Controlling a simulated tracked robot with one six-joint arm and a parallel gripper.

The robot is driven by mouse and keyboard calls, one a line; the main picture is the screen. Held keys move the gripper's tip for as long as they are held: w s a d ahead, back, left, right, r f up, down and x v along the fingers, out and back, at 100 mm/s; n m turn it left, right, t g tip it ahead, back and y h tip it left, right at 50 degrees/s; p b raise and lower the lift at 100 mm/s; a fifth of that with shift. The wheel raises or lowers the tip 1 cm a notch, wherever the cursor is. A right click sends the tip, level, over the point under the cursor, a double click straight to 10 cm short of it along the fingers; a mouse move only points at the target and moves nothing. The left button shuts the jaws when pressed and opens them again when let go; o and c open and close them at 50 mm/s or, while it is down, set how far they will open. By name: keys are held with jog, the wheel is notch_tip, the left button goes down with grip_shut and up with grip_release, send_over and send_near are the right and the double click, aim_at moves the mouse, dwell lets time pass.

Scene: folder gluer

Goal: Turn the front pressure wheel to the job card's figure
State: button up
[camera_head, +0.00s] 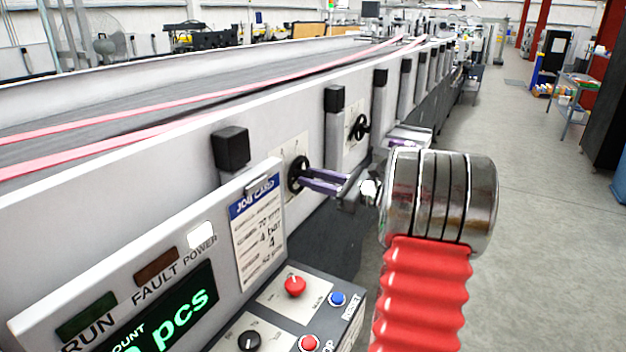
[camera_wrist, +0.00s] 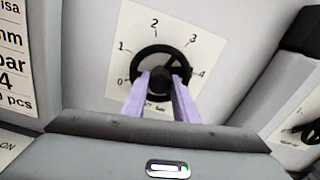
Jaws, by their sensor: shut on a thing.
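The front pressure wheel (camera_head: 295,172) is a small black handwheel on the machine's pale side panel. In the wrist view the wheel (camera_wrist: 137,66) sits on a white dial plate (camera_wrist: 124,28) marked 0 to 4 around its upper side. My gripper (camera_wrist: 160,84) has its two purple fingers shut on the wheel's middle. The wheel's lower part is hidden behind the fingers, and I cannot surely read its setting. In the head view my gripper (camera_head: 316,180) reaches the wheel from the right.
A second black wheel (camera_head: 358,126) is farther along the panel. Black blocks (camera_head: 231,147) stick out along the machine's side. The control panel below carries a red knob (camera_head: 295,285), a blue reset button (camera_head: 337,299) and a display (camera_head: 160,325). Open floor (camera_head: 545,230) lies at right.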

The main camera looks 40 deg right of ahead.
jog(key=shift+c, duration=1.4)
jog(key=shift+m, duration=0.4)
jog(key=o, duration=1.1)
jog(key=shift+c, duration=0.2)
jog(key=shift+s, duration=0.1)
jog(key=v, duration=1.3)
jog(key=shift+s+d, duration=0.2)
jog(key=shift+s, duration=0.1)
